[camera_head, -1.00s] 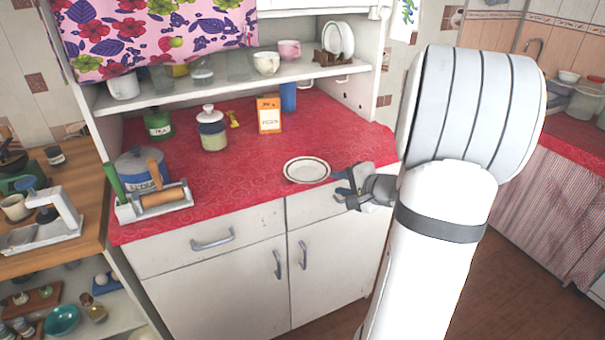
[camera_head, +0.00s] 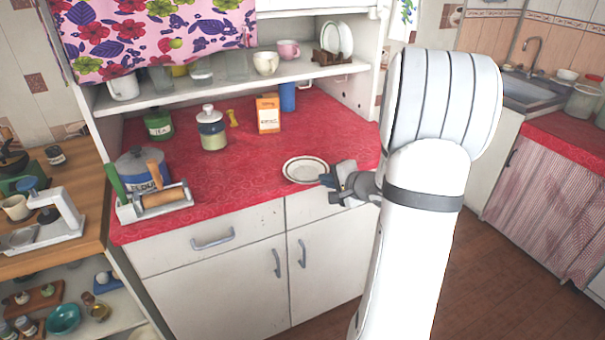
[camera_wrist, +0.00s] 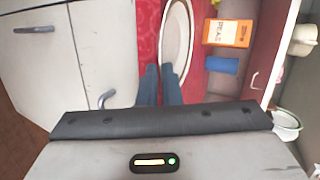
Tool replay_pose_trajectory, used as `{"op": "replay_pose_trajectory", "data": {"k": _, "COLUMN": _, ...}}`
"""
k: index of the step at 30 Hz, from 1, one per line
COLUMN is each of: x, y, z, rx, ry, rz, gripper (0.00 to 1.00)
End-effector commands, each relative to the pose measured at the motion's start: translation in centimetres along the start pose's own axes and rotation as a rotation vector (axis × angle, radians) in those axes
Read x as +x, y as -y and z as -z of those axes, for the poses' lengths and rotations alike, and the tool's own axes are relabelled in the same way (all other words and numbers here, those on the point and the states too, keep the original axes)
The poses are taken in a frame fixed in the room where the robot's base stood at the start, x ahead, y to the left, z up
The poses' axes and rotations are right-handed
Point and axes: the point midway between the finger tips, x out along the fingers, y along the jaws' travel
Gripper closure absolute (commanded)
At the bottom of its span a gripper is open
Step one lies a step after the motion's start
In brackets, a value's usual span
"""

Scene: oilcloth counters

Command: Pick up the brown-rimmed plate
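The brown-rimmed plate (camera_head: 304,170) is white and round with a thin dark ring. It lies flat near the front edge of the red counter. My gripper (camera_head: 329,180) is at the plate's right edge. Its fingers (camera_wrist: 159,72) are a small gap apart, with the plate's near rim in line with that gap. I cannot tell whether they touch the rim. One finger hides a bit of the plate.
An orange box (camera_head: 268,113) and a blue cup (camera_head: 288,97) stand behind the plate. The red counter (camera_head: 240,170) left of the plate is clear. A shelf (camera_head: 220,85) overhangs the back.

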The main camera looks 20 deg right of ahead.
Motion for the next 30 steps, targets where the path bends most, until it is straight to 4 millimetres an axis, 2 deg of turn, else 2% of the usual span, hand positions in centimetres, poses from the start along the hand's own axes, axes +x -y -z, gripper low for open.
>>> {"op": "replay_pose_trajectory", "data": {"k": 13, "x": -0.1, "y": 0.0, "z": 0.1, "rx": 0.001, "ry": -0.001, "rz": -0.001, "gripper": 1.0}}
{"op": "replay_pose_trajectory", "data": {"k": 16, "x": -0.3, "y": 0.5, "z": 0.1, "rx": -0.002, "ry": -0.002, "rz": 0.0, "gripper": 1.0}}
{"op": "replay_pose_trajectory", "data": {"k": 30, "x": -3.8, "y": 8.1, "z": 0.1, "rx": -0.002, "ry": -0.003, "rz": 0.002, "gripper": 1.0}}
